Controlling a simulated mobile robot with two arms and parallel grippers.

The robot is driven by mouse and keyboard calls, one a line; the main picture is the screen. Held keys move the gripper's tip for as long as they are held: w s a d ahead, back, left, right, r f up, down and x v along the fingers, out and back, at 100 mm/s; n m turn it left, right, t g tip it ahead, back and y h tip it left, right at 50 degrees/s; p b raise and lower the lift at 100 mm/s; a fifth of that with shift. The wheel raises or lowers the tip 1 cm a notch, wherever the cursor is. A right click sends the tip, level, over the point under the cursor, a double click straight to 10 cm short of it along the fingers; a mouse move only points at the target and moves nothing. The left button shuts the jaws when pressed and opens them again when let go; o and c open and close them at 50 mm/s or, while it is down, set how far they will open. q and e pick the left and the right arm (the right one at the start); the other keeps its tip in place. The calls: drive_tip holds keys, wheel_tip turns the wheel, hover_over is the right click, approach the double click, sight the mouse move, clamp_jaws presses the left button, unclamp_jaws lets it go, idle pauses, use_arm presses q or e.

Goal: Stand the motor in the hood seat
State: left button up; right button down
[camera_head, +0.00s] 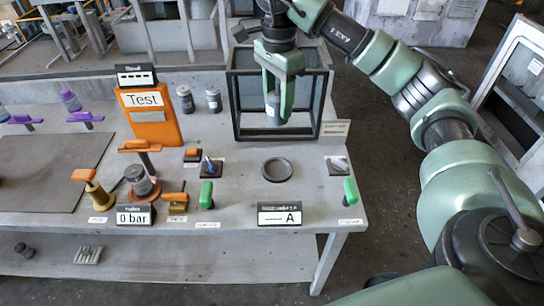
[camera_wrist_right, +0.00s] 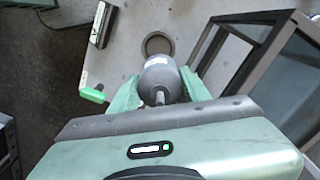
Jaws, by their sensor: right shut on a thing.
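My right gripper (camera_head: 279,98) is shut on the motor (camera_head: 272,107), a grey rounded cylinder, and holds it upright in the head view. In the right wrist view the motor (camera_wrist_right: 161,78) sits between the two green fingers, with a thin shaft pointing toward the camera. The hood (camera_head: 322,105), a dark-framed clear box, stands at the back of the table, and the gripper overlaps it in the head view. Its frame shows at the right of the wrist view (camera_wrist_right: 262,72). A seat inside the hood cannot be made out. My left gripper is not in view.
A dark ring (camera_head: 277,170) lies on the table in front of the hood. Green-handled levers (camera_head: 350,190) and a sign marked A (camera_head: 280,214) stand near the front edge. Two grey jars (camera_head: 213,98) and an orange Test board (camera_head: 150,118) are left of the hood.

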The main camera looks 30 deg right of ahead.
drive_tip(key=f, duration=1.7)
drive_tip(key=shift+s+f+p, duration=0.2)
drive_tip(key=shift+s+p, duration=0.05)
drive_tip(key=shift+p, duration=0.05)
drive_tip(key=c, duration=1.1)
unclamp_jaws()
drive_tip(key=shift+f, duration=0.2)
drive_tip(key=o, duration=0.4)
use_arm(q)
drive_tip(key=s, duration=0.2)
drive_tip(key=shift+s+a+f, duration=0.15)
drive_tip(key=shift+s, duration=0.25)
use_arm(e)
drive_tip(key=shift+r, duration=0.1)
